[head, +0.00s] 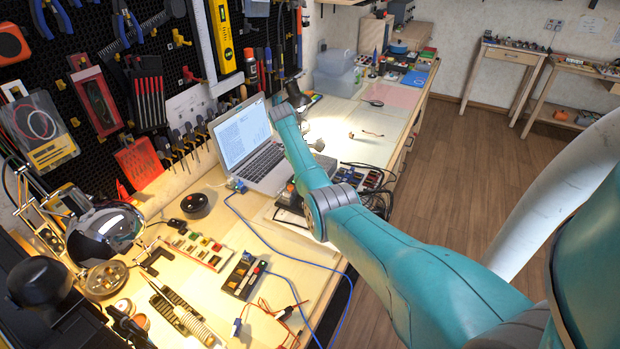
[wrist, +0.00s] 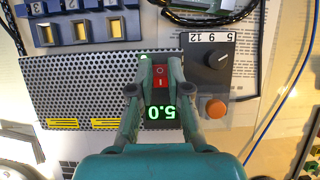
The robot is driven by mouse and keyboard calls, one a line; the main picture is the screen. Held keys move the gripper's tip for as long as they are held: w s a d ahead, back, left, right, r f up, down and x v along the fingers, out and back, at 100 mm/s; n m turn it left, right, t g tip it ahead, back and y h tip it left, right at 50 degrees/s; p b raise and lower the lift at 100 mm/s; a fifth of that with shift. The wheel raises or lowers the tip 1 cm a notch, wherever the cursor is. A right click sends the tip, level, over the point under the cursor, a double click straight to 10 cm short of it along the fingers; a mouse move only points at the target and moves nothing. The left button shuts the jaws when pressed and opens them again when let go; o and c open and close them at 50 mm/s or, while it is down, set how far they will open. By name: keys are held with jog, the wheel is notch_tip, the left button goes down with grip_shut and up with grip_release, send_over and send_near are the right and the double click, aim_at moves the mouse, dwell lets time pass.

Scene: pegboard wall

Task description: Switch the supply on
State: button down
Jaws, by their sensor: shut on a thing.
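The supply (wrist: 80,90) is a perforated metal box seen from above in the wrist view. Its red rocker switch (wrist: 160,77) lies between my fingertips. My gripper (wrist: 160,68) is shut on this switch, with one finger on each side. A green display (wrist: 161,112) on the supply is lit and reads 5.0, upside down in this view. A small green light (wrist: 144,57) glows beside the left fingertip. A dark knob (wrist: 218,58) marked 5, 9, 12 and an orange button (wrist: 215,108) are to the right. In the head view my arm largely hides the supply and gripper.
A blue block with yellow-fronted slots (wrist: 80,28) sits beside the supply, and black braided cable (wrist: 205,20) runs close by. An open laptop (head: 250,145) stands behind my arm. A blue cable (head: 285,255) crosses the bench. Pegboard tools (head: 150,95) hang at left.

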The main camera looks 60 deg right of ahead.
dwell(0.3)
jog(key=c, duration=1.1)
grip_release()
jog(key=shift+f, duration=0.1)
